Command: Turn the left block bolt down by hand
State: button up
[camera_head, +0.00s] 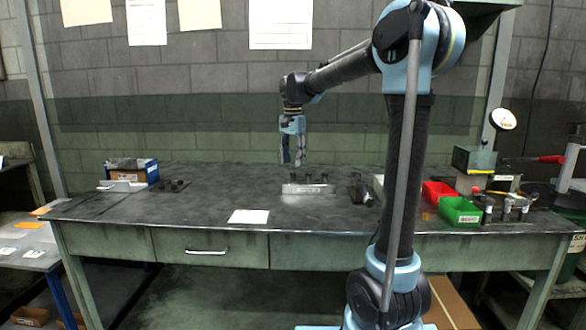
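A light metal block (307,188) with lettering on its front stands near the middle of the workbench. Several short dark bolts stand upright along its top. The left block bolt (292,178) is small and dark, and its depth in the block cannot be read. My gripper (292,162) points down just above the left end of the block. Its two fingers look spread, with a gap between them and nothing visible in it. The fingertips appear slightly above the left bolt; contact cannot be told.
A white sheet (248,216) lies in front of the block. Dark parts (361,190) stand to its right. Red bin (439,192), green bin (460,212) and a tool fixture (480,168) crowd the right end. A box (133,170) and dark pad (170,185) sit left.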

notch_tip(320, 180, up, 8)
jog(key=shift+f, duration=0.2)
dwell(0.4)
notch_tip(320, 180, up, 5)
jog(key=m, duration=3.6)
send_over(293, 173)
jog(key=f, duration=1.7)
jog(key=shift+w, duration=0.3)
